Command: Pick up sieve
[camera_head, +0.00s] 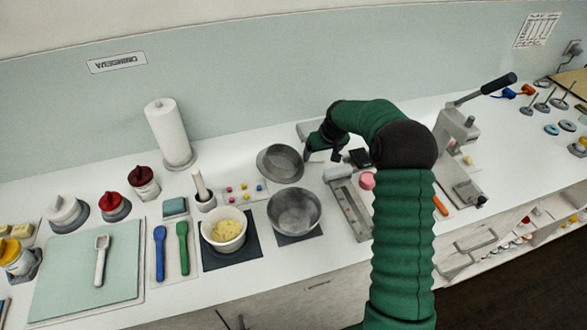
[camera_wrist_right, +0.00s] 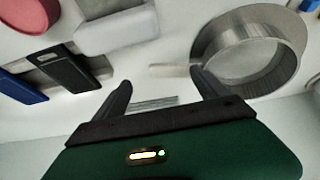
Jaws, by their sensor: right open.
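The sieve (camera_head: 280,165), a round grey metal pan with a short pale handle, lies at the back middle of the counter. In the right wrist view its ring (camera_wrist_right: 287,30) is at the upper right, and its handle (camera_wrist_right: 172,70) points left. My right gripper (camera_head: 322,152) is beside the sieve on its handle side. In the wrist view the right gripper (camera_wrist_right: 162,84) is open, and the handle end shows between its two fingertips. I cannot tell whether the fingers touch it. My left gripper is not in view.
A metal bowl (camera_head: 294,211) stands just in front of the sieve, on a dark mat. A paper roll (camera_head: 168,130) and a mortar with pestle (camera_head: 203,192) stand to the left. A scale-like device (camera_head: 349,207) and a lever press (camera_head: 456,130) are to the right.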

